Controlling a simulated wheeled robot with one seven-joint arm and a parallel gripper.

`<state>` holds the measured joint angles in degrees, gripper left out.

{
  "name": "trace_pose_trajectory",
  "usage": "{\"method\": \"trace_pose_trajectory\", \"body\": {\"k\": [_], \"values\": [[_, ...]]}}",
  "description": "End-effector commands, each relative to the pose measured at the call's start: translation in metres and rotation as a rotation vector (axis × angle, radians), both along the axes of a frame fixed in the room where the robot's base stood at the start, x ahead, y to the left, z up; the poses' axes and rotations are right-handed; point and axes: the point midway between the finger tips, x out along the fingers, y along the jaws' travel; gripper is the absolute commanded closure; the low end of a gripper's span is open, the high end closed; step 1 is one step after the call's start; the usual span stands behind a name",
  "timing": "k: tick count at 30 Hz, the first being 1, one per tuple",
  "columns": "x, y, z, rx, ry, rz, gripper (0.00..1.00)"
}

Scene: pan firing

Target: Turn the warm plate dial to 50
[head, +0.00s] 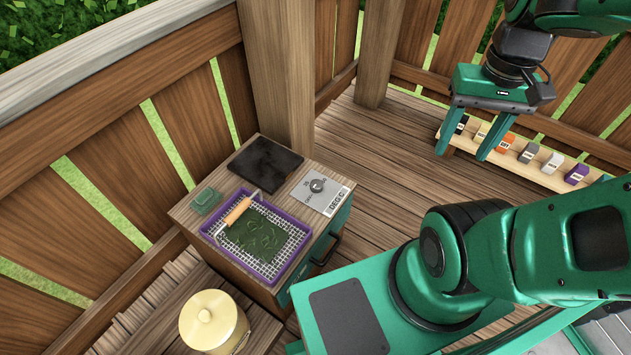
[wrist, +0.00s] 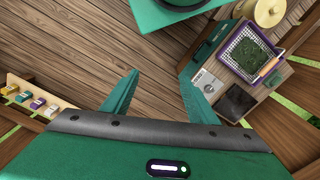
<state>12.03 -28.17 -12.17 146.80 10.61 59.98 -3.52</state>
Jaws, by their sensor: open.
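The warm plate dial (head: 317,185) is a small round grey knob on a light panel (head: 325,193) marked "DEG C" on top of a wooden cabinet. The number it points to is too small to read. A flat black plate (head: 265,164) lies beside the panel on the cabinet top. My gripper (head: 465,155) is open and empty, up at the right, well apart from the dial. In the wrist view my gripper's fingers (wrist: 160,92) are spread, and the dial (wrist: 207,80) shows to the right of them.
A yellow lidded pot (head: 212,320) stands in front. A rack (head: 535,172) of coloured blocks stands by the fence. Open deck lies between.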

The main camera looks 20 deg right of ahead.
Motion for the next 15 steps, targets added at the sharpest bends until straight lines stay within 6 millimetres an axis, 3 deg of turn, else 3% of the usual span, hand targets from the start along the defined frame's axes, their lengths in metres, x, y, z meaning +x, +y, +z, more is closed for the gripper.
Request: {"method": "trace_pose_trajectory", "body": {"k": [8, 15], "values": [[0.083, -0.001, -0.026, -0.035, 0.027, 0.471, 0.47], [0.164, 0.021, -0.073, -0.052, 0.043, 0.977, 0.47]]}}
